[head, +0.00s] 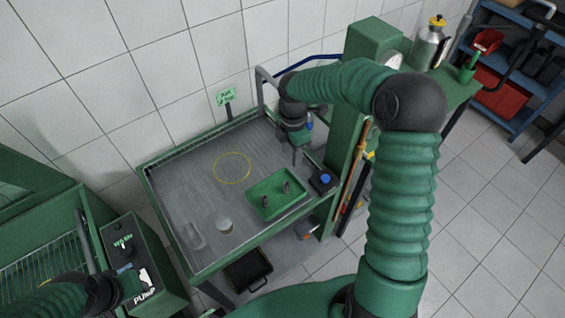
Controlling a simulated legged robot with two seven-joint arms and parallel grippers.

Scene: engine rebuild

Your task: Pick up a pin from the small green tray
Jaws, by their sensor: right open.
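The small green tray (251,196) sits on the grey bench top, towards its front right. Two small dark grey pins stand in it: one pin (266,201) at the left and another pin (287,187) at the right. My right gripper (298,157) is open and points down, behind and above the tray's back right part. It is apart from both pins and nothing shows between its fingers. My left gripper (136,285) is at the bottom left, by the box marked PUMP, far from the tray; its fingers are hard to make out.
A grey bench top (185,185) with a raised green rim carries a yellow ring mark (232,168), a clear cup (194,236) and a small pale container (224,225). A black box with a blue button (325,179) stands right of the tray. A green column (345,150) rises close behind.

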